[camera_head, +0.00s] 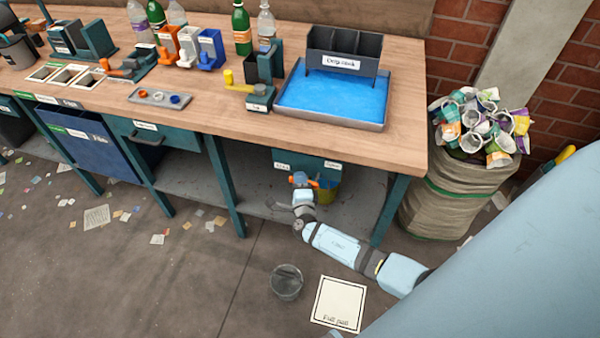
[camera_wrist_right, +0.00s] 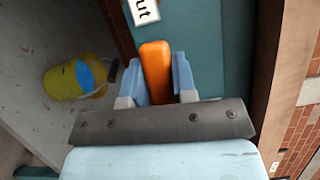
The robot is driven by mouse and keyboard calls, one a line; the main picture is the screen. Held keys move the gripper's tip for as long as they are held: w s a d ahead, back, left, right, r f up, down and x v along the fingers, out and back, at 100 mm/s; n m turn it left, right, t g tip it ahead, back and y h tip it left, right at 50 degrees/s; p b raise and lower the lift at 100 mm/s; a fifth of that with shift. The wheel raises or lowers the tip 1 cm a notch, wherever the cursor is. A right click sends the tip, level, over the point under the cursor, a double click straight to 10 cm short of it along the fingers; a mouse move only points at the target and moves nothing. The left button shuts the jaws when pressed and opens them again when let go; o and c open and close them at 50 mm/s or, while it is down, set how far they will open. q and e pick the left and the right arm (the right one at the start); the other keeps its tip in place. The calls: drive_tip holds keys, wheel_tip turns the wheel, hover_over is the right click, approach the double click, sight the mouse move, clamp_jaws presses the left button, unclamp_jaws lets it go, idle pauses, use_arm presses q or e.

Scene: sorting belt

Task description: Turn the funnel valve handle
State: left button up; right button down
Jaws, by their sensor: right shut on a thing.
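An orange handle (camera_head: 299,179) shows under the workbench, at the front of a teal box (camera_head: 290,160) with white labels. My right gripper (camera_head: 303,187) reaches in low from the right and is at this handle. In the right wrist view the orange handle (camera_wrist_right: 155,52) lies between the two blue fingers of my right gripper (camera_wrist_right: 157,68), which is shut on it. The handle points away from the gripper base, over the teal surface (camera_wrist_right: 215,60). Its far side and pivot are hidden. My left gripper is not in view.
A yellow bucket (camera_wrist_right: 62,84) with a blue mark stands below, beside the handle. The bench leg (camera_head: 388,208) is close to my right arm. A clear cup (camera_head: 286,283) and a white labelled mat (camera_head: 338,304) are on the floor. A full sack (camera_head: 455,200) stands at right.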

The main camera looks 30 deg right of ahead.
drive_tip(key=shift+f+n+p, duration=0.2)
drive_tip(key=shift+n+p, duration=0.3)
drive_tip(key=shift+p, duration=0.05)
drive_tip(key=c, duration=0.9)
unclamp_jaws()
drive_tip(key=shift+f, duration=0.1)
